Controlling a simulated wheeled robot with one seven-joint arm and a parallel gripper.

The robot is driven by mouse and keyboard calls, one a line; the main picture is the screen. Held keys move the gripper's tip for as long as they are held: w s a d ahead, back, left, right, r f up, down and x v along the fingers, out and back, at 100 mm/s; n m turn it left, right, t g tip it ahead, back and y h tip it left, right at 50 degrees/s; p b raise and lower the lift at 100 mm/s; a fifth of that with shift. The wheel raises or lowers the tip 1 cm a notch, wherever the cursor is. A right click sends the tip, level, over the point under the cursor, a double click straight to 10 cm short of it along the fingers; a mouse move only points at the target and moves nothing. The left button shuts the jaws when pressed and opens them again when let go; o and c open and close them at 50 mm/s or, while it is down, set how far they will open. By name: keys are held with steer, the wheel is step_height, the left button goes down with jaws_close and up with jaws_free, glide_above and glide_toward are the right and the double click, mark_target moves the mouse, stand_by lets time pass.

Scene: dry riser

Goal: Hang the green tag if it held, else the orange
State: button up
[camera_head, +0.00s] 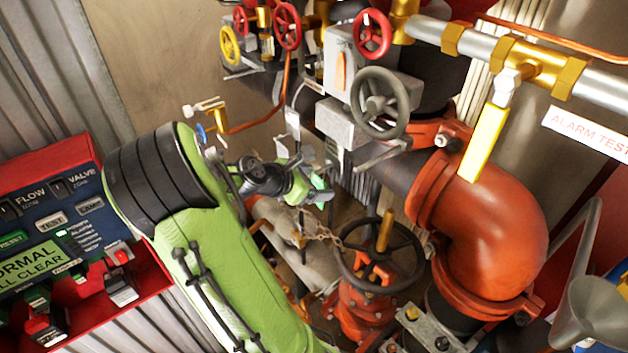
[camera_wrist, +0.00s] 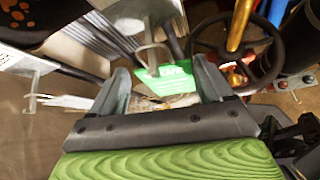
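A green tag (camera_wrist: 168,80) with pale lettering shows between my fingers in the wrist view, with a grey loop at its upper edge. A small green patch by the fingers in the head view (camera_head: 318,183) appears to be the same tag. My gripper (camera_wrist: 162,72) has its two grey fingers spread apart, one on each side of the tag; I see no clear grip on it. In the head view my gripper (camera_head: 308,178) is in front of the pipework, left of the black handwheel. Whether the loop sits on a hook is unclear. I cannot make out an orange tag.
A panel (camera_head: 45,235) at left has a green display ending "ALL CLEAR", above a red tray (camera_head: 150,285) with small items. A black handwheel (camera_head: 380,262), grey handwheel (camera_head: 380,103), orange pipe elbow (camera_head: 490,235) and yellow lever (camera_head: 483,143) crowd the right.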

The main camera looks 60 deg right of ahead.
steer(key=shift+o, duration=0.8)
steer(key=shift+r, duration=0.1)
steer(key=shift+w+a+r, duration=0.15)
steer(key=shift+a+r, duration=0.05)
steer(key=shift+a, duration=0.05)
steer(key=p+v, duration=0.3)
steer(key=v, duration=1.2)
steer(key=shift+a+f, duration=0.1)
steer(key=shift+f, duration=0.05)
